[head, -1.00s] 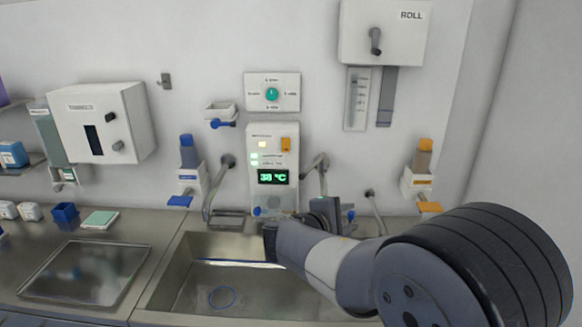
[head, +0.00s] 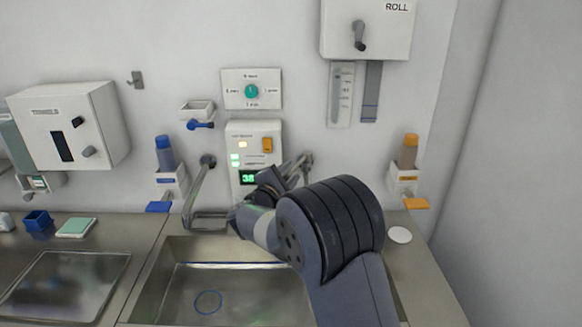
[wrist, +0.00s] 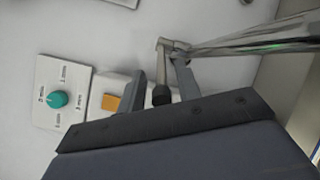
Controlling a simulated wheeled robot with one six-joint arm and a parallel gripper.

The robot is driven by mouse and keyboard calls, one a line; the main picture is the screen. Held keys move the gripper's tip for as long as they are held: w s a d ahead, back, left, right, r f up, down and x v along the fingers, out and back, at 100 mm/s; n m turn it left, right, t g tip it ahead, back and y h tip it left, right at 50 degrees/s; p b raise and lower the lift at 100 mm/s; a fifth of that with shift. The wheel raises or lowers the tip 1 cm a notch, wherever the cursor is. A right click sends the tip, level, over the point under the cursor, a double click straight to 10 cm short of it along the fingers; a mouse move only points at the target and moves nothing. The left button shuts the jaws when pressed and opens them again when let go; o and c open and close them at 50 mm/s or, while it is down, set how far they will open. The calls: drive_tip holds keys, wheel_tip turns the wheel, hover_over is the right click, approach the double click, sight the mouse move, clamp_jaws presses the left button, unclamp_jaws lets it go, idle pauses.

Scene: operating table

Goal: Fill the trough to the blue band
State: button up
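The steel trough (head: 150,290) is in the lower middle of the head view. The blue band (head: 230,265) runs along its back wall, and a blue ring (head: 208,301) lies on its floor. I cannot make out a water level. The control panel (head: 266,130) on the wall above has lit lamps and a green display, partly hidden by my arm. My gripper (wrist: 160,92) is in front of the panel's lower part. In the wrist view its two fingers stand apart, with a dark knob-like end (wrist: 161,95) of metal pipework (wrist: 168,48) between them; contact is unclear.
A teal dial (head: 251,91) is above the panel. A curved pipe (head: 199,185) stands left of it. Blue (head: 163,155) and orange (head: 408,152) dispensers flank the trough. A towel box (head: 70,125) hangs left, a roll box (head: 385,28) above. A steel tray (head: 60,285) lies left.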

drive_tip(key=shift+w+d, duration=0.35)
drive_tip(key=shift+w, duration=0.25)
drive_tip(key=shift+c, duration=0.5)
clamp_jaws()
